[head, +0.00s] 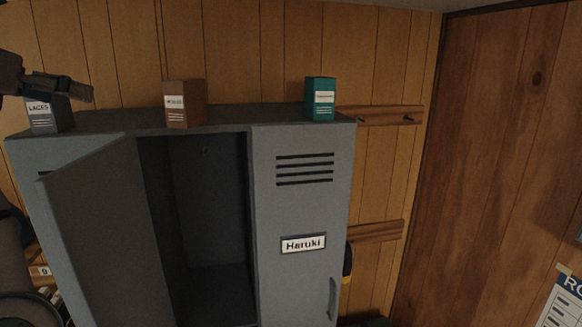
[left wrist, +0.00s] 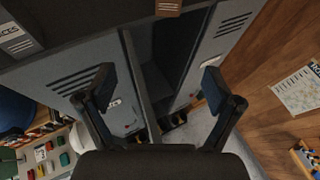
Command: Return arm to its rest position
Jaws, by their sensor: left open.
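My left gripper (head: 70,88) is at the upper left of the head view, in front of the grey box labelled "LACES" (head: 42,118) on top of the locker. In the left wrist view the left gripper (left wrist: 158,80) has its two fingers spread wide with nothing between them. The grey locker (head: 295,215) has a right door labelled "Haruki", which is shut. My right gripper is not in view.
A brown box (head: 185,104) and a green box (head: 320,99) stand on the locker top. Wooden rails (head: 385,115) with pegs are on the wall to the right. A notice (head: 563,303) is at the lower right. Shelves with coloured items (left wrist: 45,155) show in the left wrist view.

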